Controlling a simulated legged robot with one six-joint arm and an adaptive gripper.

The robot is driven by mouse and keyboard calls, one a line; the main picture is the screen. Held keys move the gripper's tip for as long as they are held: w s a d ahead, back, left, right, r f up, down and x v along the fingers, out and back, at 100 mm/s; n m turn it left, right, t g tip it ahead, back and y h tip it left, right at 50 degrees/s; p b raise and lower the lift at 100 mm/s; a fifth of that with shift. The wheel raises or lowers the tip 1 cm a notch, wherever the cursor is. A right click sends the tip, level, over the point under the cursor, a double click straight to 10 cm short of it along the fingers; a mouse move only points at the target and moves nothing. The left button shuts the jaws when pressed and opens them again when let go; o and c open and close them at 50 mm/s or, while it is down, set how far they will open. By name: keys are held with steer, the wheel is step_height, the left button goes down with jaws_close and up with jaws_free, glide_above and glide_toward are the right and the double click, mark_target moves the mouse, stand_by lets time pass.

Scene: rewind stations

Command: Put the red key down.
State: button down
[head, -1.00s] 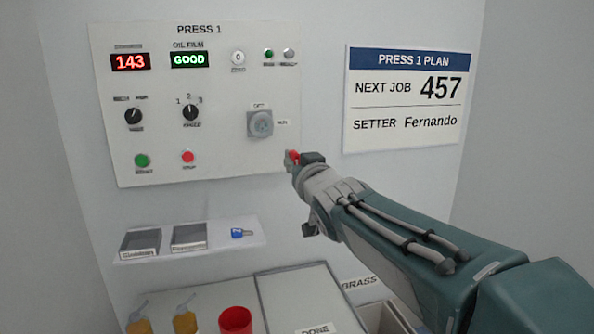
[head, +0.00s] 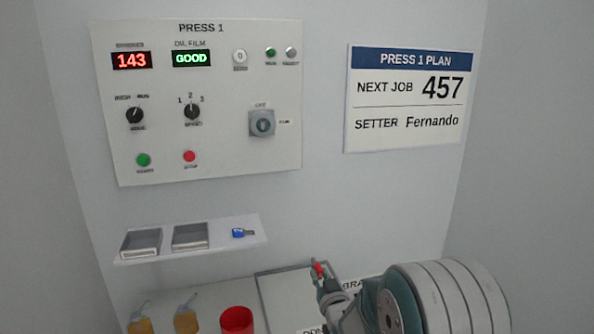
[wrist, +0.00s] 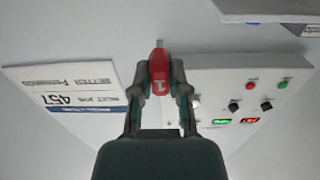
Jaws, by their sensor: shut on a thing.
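The red key (head: 318,269) is held at the tip of my gripper (head: 319,280), in front of the wall and above the back of the work surface in the head view. In the wrist view the red key (wrist: 160,72), marked with a 1, is clamped between both fingers of my gripper (wrist: 160,80), its metal end pointing up in the picture. The panel's key switch (head: 262,123), between OFF and RUN marks, has no key in it.
A white shelf (head: 200,248) holds two grey trays (head: 190,237) and a blue key (head: 243,232); their labels are too small to read. Below stand a red cup (head: 237,320), two yellow oilers (head: 186,320) and a partly hidden DONE area (head: 310,331). The PRESS 1 panel (head: 225,160) is above.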

steer(key=s+d+f+m+h, duration=0.1)
steer(key=s+d+f, duration=0.3)
steer(key=f, duration=0.5)
steer(key=s+d+f+m+h, duration=0.2)
steer(key=s+d+f, duration=0.3)
steer(key=f, duration=0.5)
steer(key=shift+s+d+t+h, duration=0.3)
steer(key=shift+s+h, duration=0.5)
